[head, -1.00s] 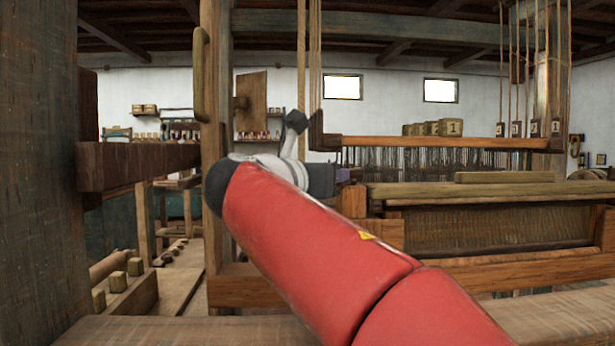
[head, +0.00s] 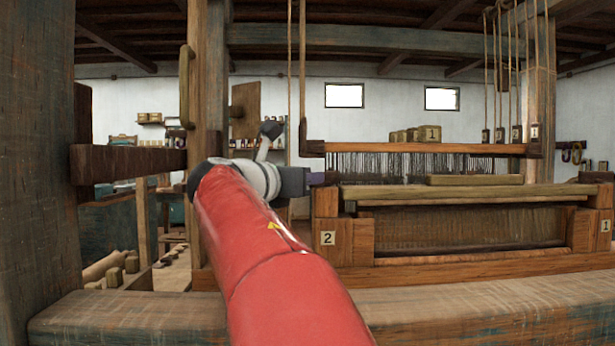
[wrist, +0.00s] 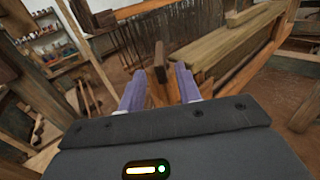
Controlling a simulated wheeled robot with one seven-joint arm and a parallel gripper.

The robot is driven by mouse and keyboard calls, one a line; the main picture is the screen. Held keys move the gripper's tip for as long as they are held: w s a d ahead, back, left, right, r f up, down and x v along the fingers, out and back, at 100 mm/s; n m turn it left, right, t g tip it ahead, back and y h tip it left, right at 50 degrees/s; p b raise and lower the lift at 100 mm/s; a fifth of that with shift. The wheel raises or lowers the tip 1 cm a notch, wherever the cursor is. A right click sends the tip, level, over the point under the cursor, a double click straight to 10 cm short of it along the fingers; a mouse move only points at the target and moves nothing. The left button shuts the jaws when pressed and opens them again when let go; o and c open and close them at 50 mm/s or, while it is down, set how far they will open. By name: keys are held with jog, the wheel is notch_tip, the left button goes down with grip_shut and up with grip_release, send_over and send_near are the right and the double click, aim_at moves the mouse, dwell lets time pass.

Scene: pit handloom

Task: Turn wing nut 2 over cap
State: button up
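My gripper (head: 316,179) is at the left end of the loom's beater, above the wooden block (head: 360,241) whose plate (head: 327,238) reads 2. In the wrist view my gripper (wrist: 159,74) has its two purple fingers apart. An upright brown wooden piece (wrist: 160,62) stands in line with the gap between them; it may be wing nut 2, and I cannot tell whether a finger touches it. In the head view no wing nut shows clearly beside the fingertips. The wooden cap (head: 467,190) spans the beater top.
A hanging bar with heddles (head: 420,148) is above the beater. A thick post (head: 207,90) and a dark crossbeam (head: 128,163) stand left of my arm. A wide bench plank (head: 480,315) runs across the front.

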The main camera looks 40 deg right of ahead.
jog(key=x, duration=0.5)
jog(key=shift+d+p, duration=0.35)
jog(key=shift+p, duration=0.05)
